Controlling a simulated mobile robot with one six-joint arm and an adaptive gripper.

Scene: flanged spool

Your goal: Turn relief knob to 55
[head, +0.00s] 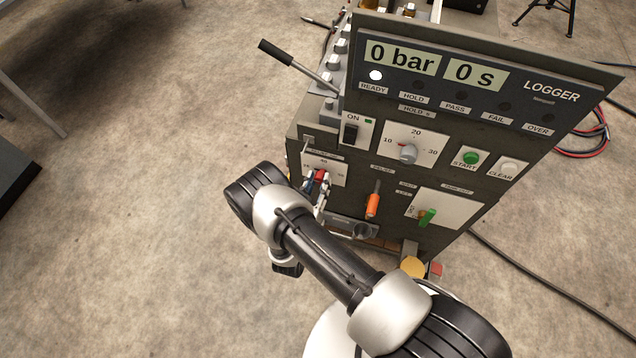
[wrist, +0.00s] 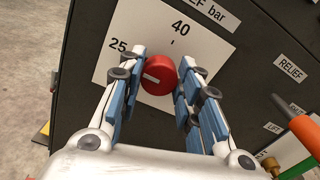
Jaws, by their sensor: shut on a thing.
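The red relief knob (wrist: 158,77) sits on a white dial plate (wrist: 128,35) labelled "RELIEF bar", on the dark panel. The 25 and 40 marks show; the 55 mark is hidden, apparently behind the right finger. A short pale line shows on the knob's face, but I cannot tell which mark it indicates. My gripper (wrist: 160,92) is shut on the knob, one blue-padded finger on each side. In the head view the red knob (head: 320,175) shows at the panel's lower left, with my gripper (head: 319,186) at it and the plate (head: 335,166) partly covered.
An orange-handled lever (head: 373,204) stands right of the knob, and a green-handled lever (head: 427,217) is farther right. The logger display (head: 435,65) above reads 0 bar and 0 s, with READY lit. Another dial (head: 408,153) and START button (head: 470,158) are above.

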